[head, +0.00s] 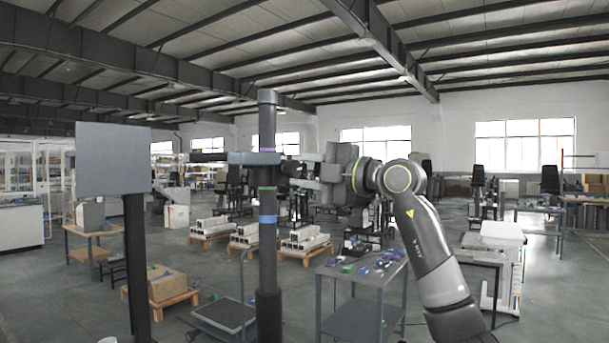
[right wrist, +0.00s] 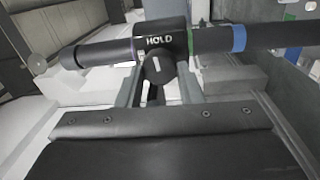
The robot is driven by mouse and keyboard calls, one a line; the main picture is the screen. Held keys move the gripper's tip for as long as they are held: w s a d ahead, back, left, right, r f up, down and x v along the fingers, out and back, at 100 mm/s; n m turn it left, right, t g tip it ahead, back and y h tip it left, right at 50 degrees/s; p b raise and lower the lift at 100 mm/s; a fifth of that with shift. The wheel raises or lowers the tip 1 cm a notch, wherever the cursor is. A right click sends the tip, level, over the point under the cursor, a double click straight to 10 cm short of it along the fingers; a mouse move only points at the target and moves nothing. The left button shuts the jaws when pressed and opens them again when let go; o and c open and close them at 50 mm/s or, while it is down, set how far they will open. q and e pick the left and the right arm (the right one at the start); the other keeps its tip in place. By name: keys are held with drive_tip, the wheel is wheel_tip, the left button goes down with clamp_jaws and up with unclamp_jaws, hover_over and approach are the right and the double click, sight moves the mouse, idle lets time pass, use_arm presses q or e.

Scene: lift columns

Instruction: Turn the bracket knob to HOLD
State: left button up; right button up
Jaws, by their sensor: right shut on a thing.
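The dark lift column (head: 267,120) stands upright left of centre in the head view, and the grey-blue bracket (head: 240,158) sits around it. In the right wrist view the column (right wrist: 212,39) runs across the picture, with the bracket's dark collar (right wrist: 175,37) lettered HOLD. Below the lettering is the round dark knob (right wrist: 160,67); its white mark points up at HOLD. My right gripper (head: 304,170) reaches the bracket from the right. Its fingers, also in the wrist view (right wrist: 159,80), are shut on the knob from both sides. My left gripper is not in view.
A flat grey panel on a dark post (head: 113,160) stands left of the column. A grey table (head: 352,318) with small blue and purple items is at lower right of the column. Pallets with pale stacks (head: 305,240) and a carton (head: 167,286) stand behind.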

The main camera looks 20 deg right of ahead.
drive_tip(key=shift+m, duration=0.7)
drive_tip(key=o, duration=1)
drive_tip(key=shift+s+d+f+b, duration=0.1)
drive_tip(key=shift+s+d+b, duration=0.05)
drive_tip(key=shift+b, duration=0.15)
drive_tip(key=b+v, duration=0.7)
drive_tip(key=v, duration=1)
